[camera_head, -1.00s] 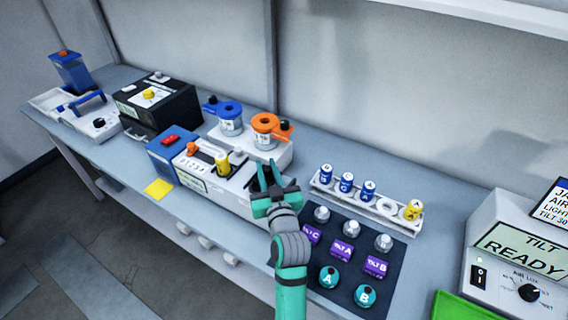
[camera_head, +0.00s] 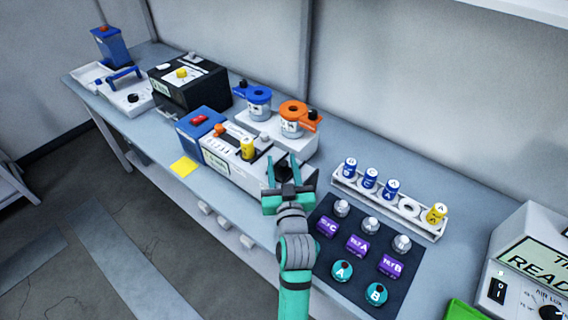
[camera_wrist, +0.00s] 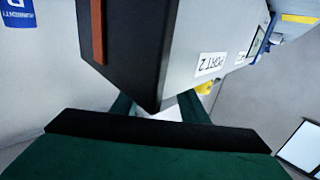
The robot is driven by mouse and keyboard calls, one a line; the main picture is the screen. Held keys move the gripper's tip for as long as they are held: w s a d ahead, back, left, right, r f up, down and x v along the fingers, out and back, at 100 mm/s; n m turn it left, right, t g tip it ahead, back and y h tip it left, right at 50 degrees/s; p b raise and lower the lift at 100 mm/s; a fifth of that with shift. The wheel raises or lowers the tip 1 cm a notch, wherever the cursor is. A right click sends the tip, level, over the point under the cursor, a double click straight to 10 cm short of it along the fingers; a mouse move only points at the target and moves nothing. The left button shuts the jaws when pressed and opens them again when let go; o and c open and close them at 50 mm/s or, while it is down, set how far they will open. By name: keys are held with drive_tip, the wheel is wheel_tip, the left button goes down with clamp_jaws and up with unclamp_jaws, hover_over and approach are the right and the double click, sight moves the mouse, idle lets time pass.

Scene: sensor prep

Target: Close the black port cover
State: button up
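My gripper (camera_head: 291,170) is at the right end of the white unit (camera_head: 232,168), which carries an orange knob (camera_head: 219,130) and a yellow cylinder (camera_head: 247,149). In the wrist view the gripper (camera_wrist: 157,104) points at a close pale body marked PORT 2 (camera_wrist: 210,65). A large black panel (camera_wrist: 135,50) with a red-brown strip (camera_wrist: 99,32) fills the upper left there. It may be the port cover, but I cannot tell how it is hinged or whether the gripper touches it. In the head view my fingers partly hide that end.
A dark mat (camera_head: 330,268) with several round knobs and purple blocks lies right of my gripper. Behind it is a white rack (camera_head: 410,207) of small cylinders. Blue (camera_head: 258,97) and orange (camera_head: 292,112) ringed jars stand behind the white unit. A white READY box (camera_head: 520,265) is at right.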

drive_tip(key=shift+d, duration=0.1)
drive_tip(key=s, duration=1.1)
drive_tip(key=shift+d, duration=0.15)
drive_tip(key=shift+w, duration=0.1)
